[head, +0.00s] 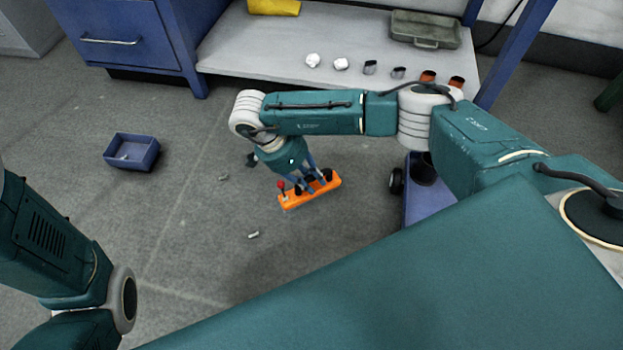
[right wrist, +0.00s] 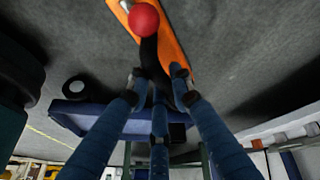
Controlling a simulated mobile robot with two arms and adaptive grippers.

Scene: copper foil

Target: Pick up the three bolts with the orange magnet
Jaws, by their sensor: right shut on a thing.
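The orange magnet (head: 292,203) is a long bar with a black handle and a red ball knob. My right gripper (head: 318,181) is shut on its handle from above. In the right wrist view the blue fingers (right wrist: 160,85) close around the black handle, with the orange bar (right wrist: 178,50) beyond. I cannot tell how high the bar is above the floor. One small grey bolt (head: 253,234) lies on the floor left of and nearer than the magnet. Another (head: 223,177) lies farther left. I cannot make out a third bolt on the floor. My left gripper is out of view.
A small blue bin (head: 130,165) stands on the floor at left, with a small light thing inside. A grey shelf (head: 260,50) at the back bears white parts, dark and copper cylinders and a green case (head: 425,28). The floor between bin and magnet is mostly clear.

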